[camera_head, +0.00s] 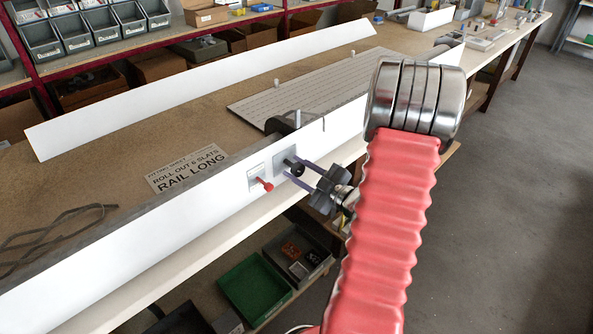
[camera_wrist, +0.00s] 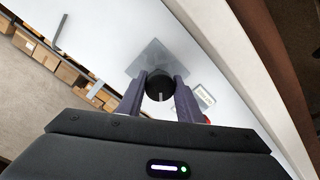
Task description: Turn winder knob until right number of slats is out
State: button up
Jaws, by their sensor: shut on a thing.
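The black winder knob (camera_head: 297,168) sits on a grey plate on the front face of the long white rail (camera_head: 130,240). My gripper (camera_head: 292,170) reaches it from the front right, its two dark fingers shut on the knob's sides. In the wrist view the knob (camera_wrist: 159,88) is between the fingertips, with a pale mark on its face pointing down. A grey slatted sheet (camera_head: 300,92) lies flat on the bench behind the rail. How many slats are out cannot be counted clearly. A sign (camera_head: 187,169) reads "ROLL OUT 6 SLATS, RAIL LONG", the digit small.
A red-tipped lever (camera_head: 265,184) sticks out just left of the knob, close to my fingers. A second long white rail (camera_head: 210,88) lies behind. Dark cord (camera_head: 55,232) lies at left. A green crate (camera_head: 253,290) stands below the bench; open floor is at right.

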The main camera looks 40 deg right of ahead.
jog(key=shift+d+f+m, duration=0.15)
jog(key=shift+f+m, duration=0.05)
jog(key=shift+m, duration=1.1)
jog(key=o, duration=1)
jog(key=shift+r, duration=0.1)
jog(key=shift+s, duration=0.15)
jog(key=shift+s+d+r, duration=0.1)
jog(key=shift+s+d, duration=0.05)
jog(key=shift+s, duration=2.1)
jog(key=shift+s+d+r, duration=0.1)
jog(key=shift+s+d, duration=0.05)
jog(key=shift+s, duration=2.1)
jog(key=shift+s+d, duration=0.15)
jog(key=shift+s, duration=2.1)
